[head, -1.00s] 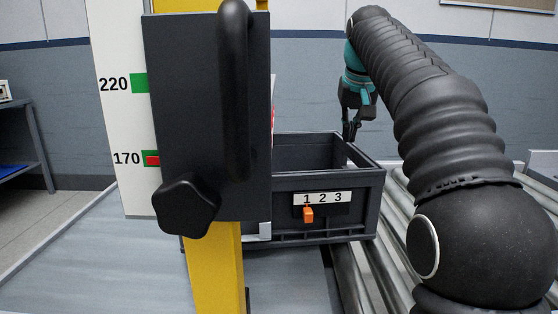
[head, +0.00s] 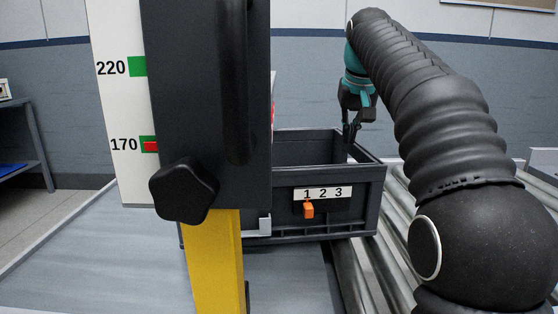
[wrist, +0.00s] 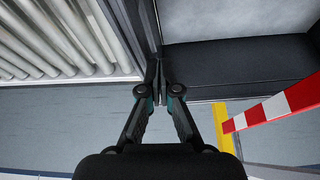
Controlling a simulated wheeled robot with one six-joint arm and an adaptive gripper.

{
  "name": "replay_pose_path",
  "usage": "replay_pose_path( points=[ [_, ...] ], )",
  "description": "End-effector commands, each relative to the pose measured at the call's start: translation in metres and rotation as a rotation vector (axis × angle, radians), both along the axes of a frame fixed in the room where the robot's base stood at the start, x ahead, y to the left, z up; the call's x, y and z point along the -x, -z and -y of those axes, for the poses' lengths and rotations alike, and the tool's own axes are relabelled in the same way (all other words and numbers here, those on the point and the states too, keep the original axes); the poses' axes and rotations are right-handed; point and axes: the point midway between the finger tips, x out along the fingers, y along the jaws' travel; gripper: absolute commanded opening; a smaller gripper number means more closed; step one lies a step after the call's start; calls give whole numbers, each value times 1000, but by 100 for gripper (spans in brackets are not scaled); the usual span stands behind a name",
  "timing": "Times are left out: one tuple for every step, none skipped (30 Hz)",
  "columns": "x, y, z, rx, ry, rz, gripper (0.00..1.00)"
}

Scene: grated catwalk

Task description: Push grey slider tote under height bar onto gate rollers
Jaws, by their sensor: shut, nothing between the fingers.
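The dark grey tote (head: 335,228) has a 1 2 3 label on its front and an orange slider (head: 308,210) below the 1. Its left part is hidden behind the gauge panel. My gripper (head: 351,138) is shut and empty at the tote's far right corner. In the wrist view my gripper (wrist: 160,78) points at the tote's dark wall; I cannot tell if it touches. The red-and-white height bar (wrist: 275,108) shows at the right there. Gate rollers (head: 374,270) lie right of the tote; rollers also show in the wrist view (wrist: 62,38).
A yellow post (head: 213,265) carries a dark panel (head: 195,100) with a black knob (head: 183,192), in front of the tote. A white scale (head: 115,110) has its red pointer at 170. A grey surface (head: 100,260) lies clear at the left. A shelf (head: 25,140) stands behind.

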Motion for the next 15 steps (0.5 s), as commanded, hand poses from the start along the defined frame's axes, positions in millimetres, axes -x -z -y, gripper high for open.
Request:
replay_pose_path(
  points=[
    [0,7,0,0,0,0,0],
    [0,9,0,0,0,-1,0],
    [0,12,0,0,0,-1,0],
    [0,14,0,0,0,0,0],
    [0,16,0,0,0,0,0],
    [0,18,0,0,0,0,0],
    [0,20,0,0,0,0,0],
    [0,22,0,0,0,1,0],
    [0,25,0,0,0,0,0],
    [0,27,0,0,0,0,0],
    [0,29,0,0,0,0,0],
    [0,32,0,0,0,-1,0],
    [0,34,0,0,0,-1,0],
    [0,36,0,0,0,-1,0],
    [0,39,0,0,0,-1,0]
  ],
)
